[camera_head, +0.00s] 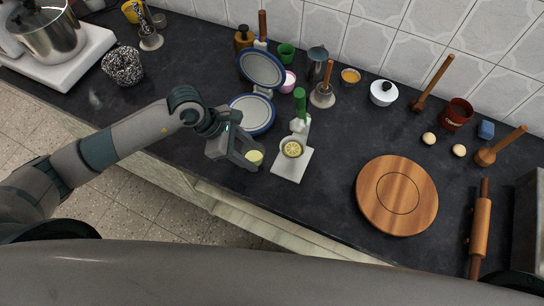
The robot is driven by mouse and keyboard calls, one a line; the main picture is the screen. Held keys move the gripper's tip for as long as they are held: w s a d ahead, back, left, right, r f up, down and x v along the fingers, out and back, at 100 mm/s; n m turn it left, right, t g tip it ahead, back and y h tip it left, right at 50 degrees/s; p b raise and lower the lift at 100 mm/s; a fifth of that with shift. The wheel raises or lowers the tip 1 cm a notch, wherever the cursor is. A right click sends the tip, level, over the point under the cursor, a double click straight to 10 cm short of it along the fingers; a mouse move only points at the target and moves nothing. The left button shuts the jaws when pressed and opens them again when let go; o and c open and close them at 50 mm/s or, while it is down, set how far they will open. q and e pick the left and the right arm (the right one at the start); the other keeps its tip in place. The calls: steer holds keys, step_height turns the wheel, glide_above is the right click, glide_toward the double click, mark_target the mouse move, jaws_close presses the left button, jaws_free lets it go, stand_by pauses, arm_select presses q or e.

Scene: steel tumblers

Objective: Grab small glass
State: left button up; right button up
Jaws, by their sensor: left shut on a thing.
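My left gripper (252,161) is shut on a small round pale-yellow thing (255,157) near the front edge of the dark counter. Only its top shows clearly, and I cannot tell whether it is a small glass. The gripper hides its sides, and I cannot tell whether it touches the counter. A grey metal tumbler (317,62) stands upright at the back, well apart from the gripper. My right gripper is not in view.
A round wooden board (397,194) lies to the right. The counter left of the plate is mostly clear.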

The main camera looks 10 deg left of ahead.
arm_select(q)
steer(key=a, duration=0.2)
steer(key=a+b, duration=0.1)
steer(key=a, duration=0.1)
steer(key=a+b, duration=0.1)
steer(key=a, duration=0.1)
steer(key=shift+s+f, duration=0.15)
steer(key=shift+s, duration=0.1)
steer(key=shift+s+a+b, duration=0.1)
steer(key=shift+a+b, duration=0.2)
steer(key=shift+a, duration=0.5)
steer(key=shift+r, duration=0.2)
